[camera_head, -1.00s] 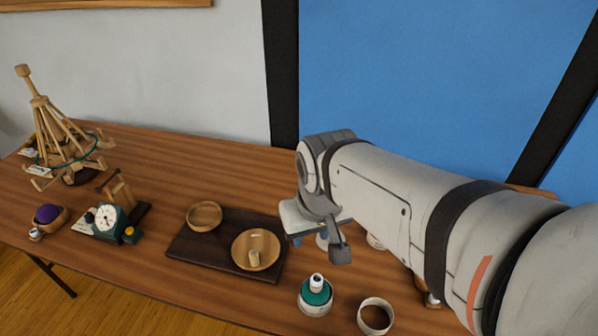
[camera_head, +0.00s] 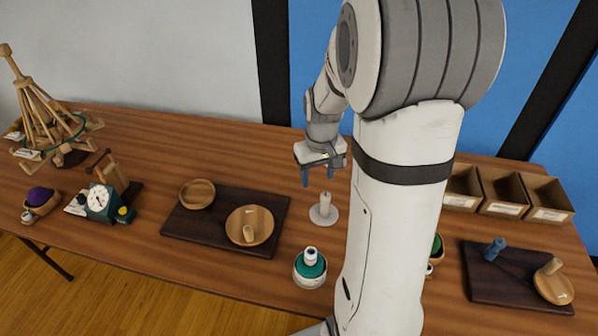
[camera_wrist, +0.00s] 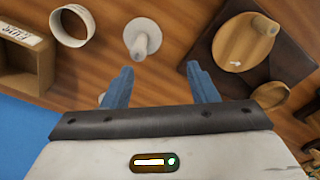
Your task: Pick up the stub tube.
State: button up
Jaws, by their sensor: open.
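I cannot tell for sure which piece is the stub tube. A short pale wooden cylinder (camera_head: 249,234) stands on a round wooden dish (camera_head: 264,218); in the wrist view the cylinder (camera_wrist: 267,26) is at upper right. A pale upright post on a round base (camera_head: 323,212) stands right of that dish; the post (camera_wrist: 142,42) shows at upper centre in the wrist view. A blue cylinder (camera_head: 494,248) stands on the right-hand dark board. My gripper (camera_head: 324,177) is open and empty, above the table near the post; its fingers (camera_wrist: 160,88) show apart in the wrist view.
A green-and-white bottle (camera_head: 310,268) stands near the front. Wooden bins (camera_head: 500,208) line the back right; a dark board (camera_head: 480,287) lies before them. A clock (camera_head: 103,202) and wooden frame stand left. A white ring (camera_wrist: 55,32) is at left in the wrist view.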

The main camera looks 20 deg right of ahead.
send_over(325, 195)
jog(key=shift+g, duration=0.4)
jog(key=f, duration=0.8)
jog(key=shift+w+d, duration=0.1)
jog(key=shift+d, duration=0.15)
notch_tip(325, 195, down, 8)
jog(key=shift+a+r+p, duration=0.1)
jog(key=shift+r+p, duration=0.1)
jog(key=shift+p, duration=0.3)
jog(key=c, duration=1)
